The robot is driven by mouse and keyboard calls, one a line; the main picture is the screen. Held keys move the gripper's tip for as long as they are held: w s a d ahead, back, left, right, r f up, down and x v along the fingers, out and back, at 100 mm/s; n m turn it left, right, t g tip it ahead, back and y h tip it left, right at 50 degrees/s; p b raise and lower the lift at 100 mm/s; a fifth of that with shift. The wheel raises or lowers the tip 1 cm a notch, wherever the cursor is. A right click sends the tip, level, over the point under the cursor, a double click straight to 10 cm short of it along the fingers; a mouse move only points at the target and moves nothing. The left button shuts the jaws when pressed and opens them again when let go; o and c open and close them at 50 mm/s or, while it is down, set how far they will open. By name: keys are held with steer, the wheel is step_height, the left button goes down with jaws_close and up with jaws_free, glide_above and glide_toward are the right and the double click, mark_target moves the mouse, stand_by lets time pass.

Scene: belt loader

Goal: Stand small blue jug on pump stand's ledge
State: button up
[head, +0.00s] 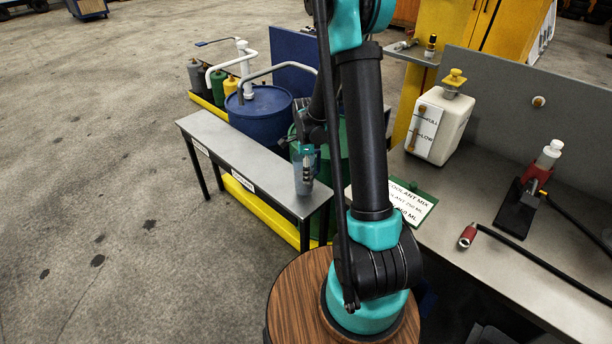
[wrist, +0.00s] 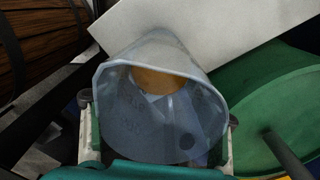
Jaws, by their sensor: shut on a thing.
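The small blue jug (wrist: 150,110) is clear bluish plastic. In the wrist view I look into its wide mouth and see amber colour low inside. My gripper (wrist: 158,135) is shut on it, with a finger on either side. In the head view my gripper (head: 307,160) holds the jug (head: 304,184) at the near right end of a long grey ledge (head: 230,142) on dark legs. The ledge also shows in the wrist view (wrist: 190,28). I cannot tell whether the jug's base touches it.
A blue drum (head: 262,112) with a white pump and a green drum (wrist: 285,115) stand behind the ledge, over a yellow tray (head: 262,208). The workbench (head: 470,205) at right holds a white canister (head: 438,122), a green-backed card (head: 408,203) and a hose. Most of the ledge is clear.

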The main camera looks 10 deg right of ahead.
step_height(320, 180, down, 2)
steer(key=shift+f, duration=0.1)
steer(key=o, duration=1.9)
step_height(320, 180, up, 12)
steer(key=shift+r, duration=0.1)
